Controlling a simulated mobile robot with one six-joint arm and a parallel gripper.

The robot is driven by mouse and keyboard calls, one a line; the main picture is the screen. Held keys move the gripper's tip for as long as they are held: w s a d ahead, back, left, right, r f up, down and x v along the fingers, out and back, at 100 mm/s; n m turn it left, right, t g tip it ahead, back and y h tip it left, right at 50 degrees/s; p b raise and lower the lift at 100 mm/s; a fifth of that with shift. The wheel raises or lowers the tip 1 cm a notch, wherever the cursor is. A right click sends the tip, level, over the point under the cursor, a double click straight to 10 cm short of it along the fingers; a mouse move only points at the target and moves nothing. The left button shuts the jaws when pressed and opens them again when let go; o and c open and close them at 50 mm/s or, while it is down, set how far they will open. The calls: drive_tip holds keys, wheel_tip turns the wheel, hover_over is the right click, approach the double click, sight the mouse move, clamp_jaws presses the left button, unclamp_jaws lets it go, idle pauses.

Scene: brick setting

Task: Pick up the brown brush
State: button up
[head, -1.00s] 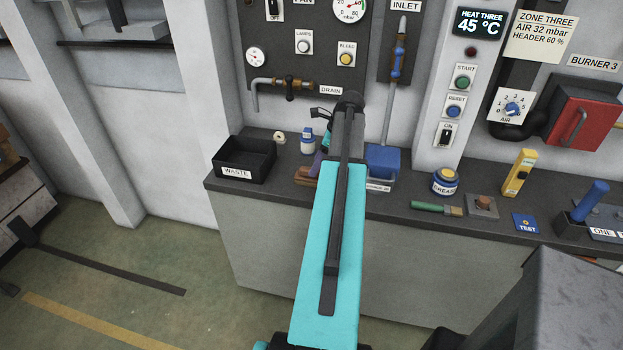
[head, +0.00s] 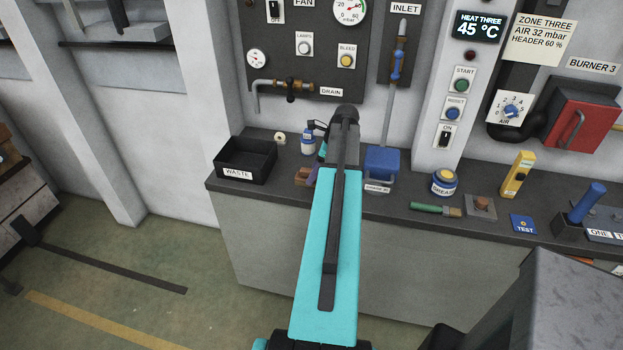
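A brown object (head: 302,177), which may be the brown brush, lies on the grey bench just left of my arm. My arm hides part of it, so its full shape cannot be made out. My gripper (head: 316,134) is mostly hidden behind my own arm, above the bench near the brown object and the blue-capped white bottle (head: 308,143). I cannot see its fingertips or whether it holds anything. A different brush with a green handle (head: 434,208) lies on the bench further right.
A black waste bin (head: 246,172) stands left on the bench (head: 400,205). A blue bin (head: 383,164) is right of my arm. Further right are a grease tin (head: 444,183), a yellow device (head: 516,175) and a blue-handled tool (head: 588,201). Pipes and gauges line the wall behind.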

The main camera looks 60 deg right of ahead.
drive_tip(key=shift+x, duration=1)
drive_tip(key=c, duration=1.2)
drive_tip(key=shift+r, duration=0.15)
drive_tip(key=shift+r+b, duration=0.65)
drive_tip(key=shift+r, duration=0.7)
drive_tip(key=shift+s+a+r, duration=0.1)
drive_tip(key=shift+s+r, duration=0.05)
drive_tip(key=shift+r, duration=0.05)
drive_tip(key=s+a+b, duration=0.1)
drive_tip(key=s+a, duration=0.2)
drive_tip(key=s, duration=0.1)
drive_tip(key=s+a+r+b, duration=0.1)
drive_tip(key=s+a+b, duration=0.1)
drive_tip(key=s+a, duration=0.1)
drive_tip(key=s+a+b, duration=0.1)
drive_tip(key=s+a, duration=0.3)
drive_tip(key=s, duration=0.1)
drive_tip(key=shift+r, duration=0.3)
